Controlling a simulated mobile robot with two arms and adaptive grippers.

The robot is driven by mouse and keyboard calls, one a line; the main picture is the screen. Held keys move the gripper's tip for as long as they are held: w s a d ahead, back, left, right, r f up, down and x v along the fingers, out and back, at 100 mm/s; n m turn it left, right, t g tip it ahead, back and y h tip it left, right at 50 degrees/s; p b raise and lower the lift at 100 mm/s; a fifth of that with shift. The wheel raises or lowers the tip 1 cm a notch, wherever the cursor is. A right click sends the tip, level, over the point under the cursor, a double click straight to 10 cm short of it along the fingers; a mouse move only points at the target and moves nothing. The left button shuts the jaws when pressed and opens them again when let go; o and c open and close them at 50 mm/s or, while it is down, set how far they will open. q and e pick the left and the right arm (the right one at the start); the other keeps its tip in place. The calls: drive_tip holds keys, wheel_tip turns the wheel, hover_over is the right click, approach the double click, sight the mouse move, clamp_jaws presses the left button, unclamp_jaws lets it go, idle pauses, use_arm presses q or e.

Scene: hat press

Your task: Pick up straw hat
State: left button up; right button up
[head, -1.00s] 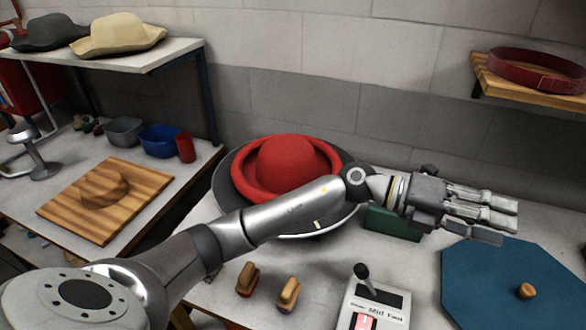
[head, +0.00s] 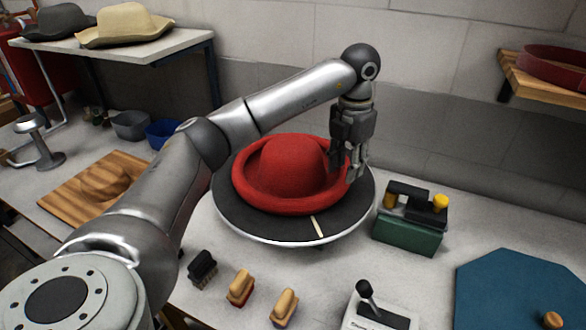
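The straw hat (head: 124,27), pale tan with a wide brim, sits on the upper shelf at the far left, beside a dark grey hat (head: 60,24). My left gripper (head: 350,172) is far to its right, fingers pointing down at the right brim of a red felt hat (head: 284,168). The fingers overlap that brim in the picture; whether they touch it or are open or shut I cannot tell. My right gripper is not in view.
The red hat rests on a round dark turntable (head: 260,226). Brushes (head: 241,287) and a lever box (head: 378,318) stand in front. A green box (head: 408,236) and a blue octagonal board (head: 510,285) lie to the right. A wooden board (head: 80,190) is at left.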

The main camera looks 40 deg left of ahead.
sight(340, 194)
use_arm(q)
wheel_tip(340, 194, down, 3)
drive_tip(key=shift+a+f, duration=0.1)
wheel_tip(340, 194, down, 5)
drive_tip(key=shift+a+r+p, duration=0.15)
drive_tip(key=shift+r+p, duration=0.05)
drive_tip(key=shift+p, duration=1.05)
drive_tip(key=shift+f, duration=0.3)
clamp_jaws()
